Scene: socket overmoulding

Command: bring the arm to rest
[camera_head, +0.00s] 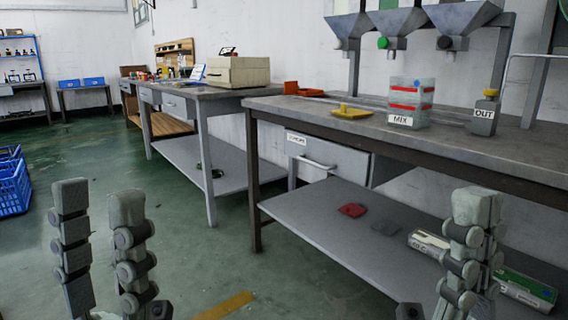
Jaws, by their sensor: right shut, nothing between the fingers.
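My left gripper (98,202) is at the lower left, its two fingers upright and apart with nothing between them. The green floor shows between and behind its fingers. My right gripper (477,208) is at the lower right, its fingers together and pointing up, holding nothing. It stands in front of the near workbench and covers part of the lower shelf. The arms behind both grippers are mostly out of the picture.
The near workbench (345,117) carries a MIX container (408,108), an OUT bottle (484,115) and a yellow scoop-like piece (350,112) below grey hoppers (395,25). Its lower shelf (310,220) holds several items. Blue crates (12,185) stand left. The floor (190,250) between is clear.

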